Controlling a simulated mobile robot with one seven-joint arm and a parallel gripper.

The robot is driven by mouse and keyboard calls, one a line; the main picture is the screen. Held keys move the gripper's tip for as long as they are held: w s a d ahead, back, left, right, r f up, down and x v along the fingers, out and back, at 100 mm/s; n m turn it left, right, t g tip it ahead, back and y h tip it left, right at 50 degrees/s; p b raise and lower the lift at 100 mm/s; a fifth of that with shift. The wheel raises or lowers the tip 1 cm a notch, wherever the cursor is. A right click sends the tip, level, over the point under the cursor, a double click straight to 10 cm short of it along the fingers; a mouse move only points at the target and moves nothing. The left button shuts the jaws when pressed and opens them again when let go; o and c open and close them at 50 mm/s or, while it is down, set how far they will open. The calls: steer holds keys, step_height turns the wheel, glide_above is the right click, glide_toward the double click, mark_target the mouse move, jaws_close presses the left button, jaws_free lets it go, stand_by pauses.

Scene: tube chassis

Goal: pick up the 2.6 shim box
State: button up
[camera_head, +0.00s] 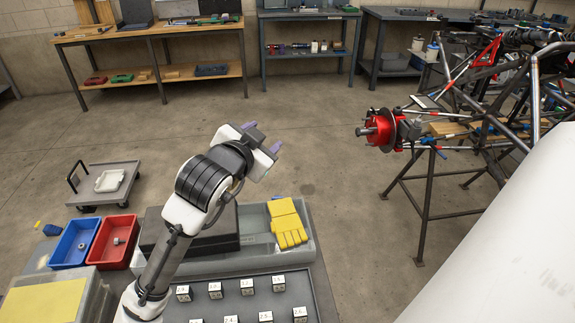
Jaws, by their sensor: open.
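Several small shim boxes with white number labels stand in two rows on a grey tray (325,297) at the bottom of the view. The back row has boxes at its left end (183,293), its middle left (215,290), its middle right (247,287) and its right end (278,284). The front row is partly cut off by the frame edge.
Behind the tray lie a dark case (222,243) and yellow gloves (288,222) in a grey bin (313,247). Blue (75,243) and red (114,242) bins stand left. A tube chassis (480,130) is at right.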

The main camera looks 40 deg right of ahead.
steer(key=s+d+f+m+g+y, duration=0.25)
steer(key=s+d+f, duration=0.2)
steer(key=f, duration=0.45)
steer(key=m+g+y, duration=0.4)
steer(key=g+y, duration=0.1)
steer(key=y, duration=0.6)
glide_above(300, 312)
step_height(300, 312, down, 22)
steer(key=shift+h, duration=0.25)
steer(key=f, duration=0.2)
steer(key=f+p, duration=0.1)
steer(key=f, duration=0.4)
steer(key=shift+s+a+p, duration=0.1)
steer(key=shift+s+p, duration=0.15)
steer(key=shift+p, duration=0.05)
steer(key=shift+w+f+p, duration=0.15)
steer(key=shift+f+p, duration=0.3)
steer(key=shift+f, duration=1.15)
steer(key=shift+w+f+p, duration=0.1)
steer(key=shift+f+p, duration=0.3)
steer(key=shift+f, duration=1.15)
steer(key=c, duration=1.1)
steer(key=shift+r, duration=0.15)
